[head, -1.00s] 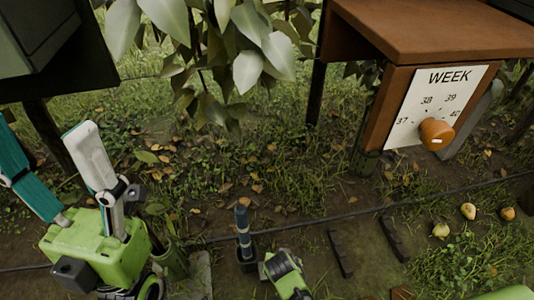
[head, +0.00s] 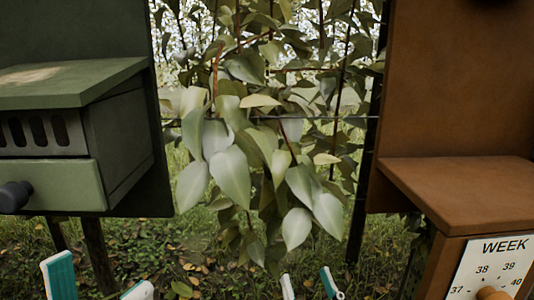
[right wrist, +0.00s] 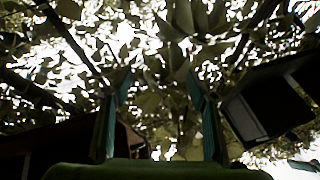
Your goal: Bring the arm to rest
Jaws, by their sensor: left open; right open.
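My left gripper (head: 97,284) shows at the bottom left of the head view. Only its two teal and white fingertips are in the picture, spread apart with nothing between them. My right gripper (head: 308,285) shows at the bottom middle, also as two separate fingertips with nothing between them. In the right wrist view my right gripper (right wrist: 159,115) has its teal fingers wide apart and empty, pointing up toward leaves and bright sky. The bodies of both grippers and the arms are below the head view's edge.
A green box (head: 70,150) with a slotted front and a drawer with a dark knob stands left. Hanging leaves (head: 232,175) fill the middle behind the grippers. A brown wooden stand (head: 465,190) with a WEEK dial (head: 490,270) and orange knob stands right.

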